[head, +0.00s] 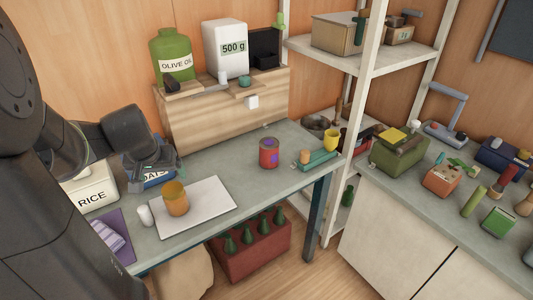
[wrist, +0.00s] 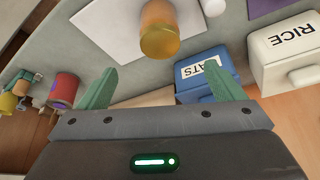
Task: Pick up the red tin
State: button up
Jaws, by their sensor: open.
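The red tin (head: 269,153) stands upright on the grey table, right of the white board, with purple-blue patches on its side. In the wrist view the red tin (wrist: 64,90) is at the left, beyond the left green fingertip and apart from it. My gripper (wrist: 158,85) is open with nothing between its fingers. In the head view my gripper (head: 160,162) is at the left, over the blue oats box (head: 152,176), well away from the tin.
An amber jar (head: 175,198) stands on the white board (head: 215,200). A rice box (head: 90,190) is at the left. A yellow cup (head: 331,140) and teal books (head: 316,160) are right of the tin. A wooden cabinet (head: 215,115) stands behind.

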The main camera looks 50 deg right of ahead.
aim_at(269, 145)
jog(key=z, duration=1.95)
jog(key=i+l+u, duration=0.15)
jog(key=u, duration=0.3)
jog(key=i+l+u, duration=0.15)
jog(key=u, duration=0.3)
jog(key=l+u, duration=0.45)
jog(key=i+j, duration=0.05)
jog(key=j, duration=0.05)
